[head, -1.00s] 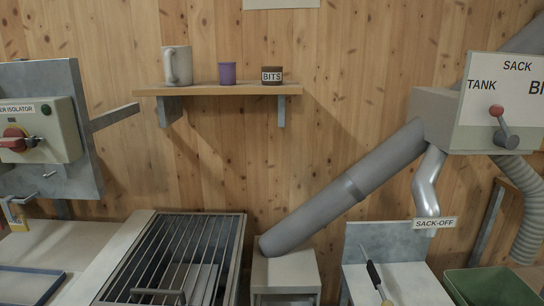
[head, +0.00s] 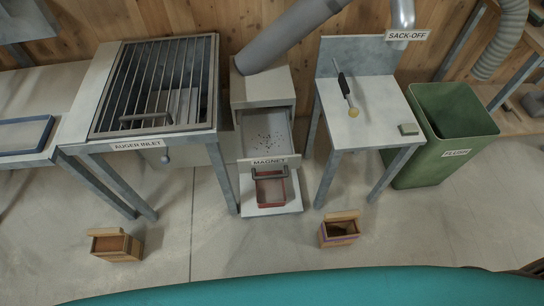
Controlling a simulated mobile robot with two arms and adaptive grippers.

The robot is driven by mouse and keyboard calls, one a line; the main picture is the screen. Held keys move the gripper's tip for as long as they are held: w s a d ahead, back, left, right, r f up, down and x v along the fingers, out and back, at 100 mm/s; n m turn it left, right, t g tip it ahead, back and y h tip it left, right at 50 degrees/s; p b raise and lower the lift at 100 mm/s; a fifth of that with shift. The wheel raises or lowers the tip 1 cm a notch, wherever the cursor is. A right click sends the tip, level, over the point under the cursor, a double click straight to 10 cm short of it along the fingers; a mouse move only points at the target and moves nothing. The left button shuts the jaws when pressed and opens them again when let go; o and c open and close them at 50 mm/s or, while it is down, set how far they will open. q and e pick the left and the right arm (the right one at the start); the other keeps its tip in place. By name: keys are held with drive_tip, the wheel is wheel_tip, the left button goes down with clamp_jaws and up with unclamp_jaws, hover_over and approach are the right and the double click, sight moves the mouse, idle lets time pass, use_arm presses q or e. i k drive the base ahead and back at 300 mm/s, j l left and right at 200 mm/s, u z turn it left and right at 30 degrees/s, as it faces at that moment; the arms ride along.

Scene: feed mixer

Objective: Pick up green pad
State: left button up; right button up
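A small flat grey-green pad (head: 409,129) lies on the pale top of the sack-off table (head: 376,108), near its front right corner. It lies apart from the black-handled tool (head: 347,93) with a yellowish round tip on the same table. Neither of my grippers is in view, and nothing touches the pad.
A green bin (head: 453,116) stands right of the table. The grated auger inlet (head: 155,83) and magnet unit (head: 268,131) stand left of it. Two small wooden boxes, one left (head: 117,247) and one right (head: 339,231), sit on the floor in front.

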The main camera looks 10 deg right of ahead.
sight(406, 129)
drive_tip(key=z, duration=1.35)
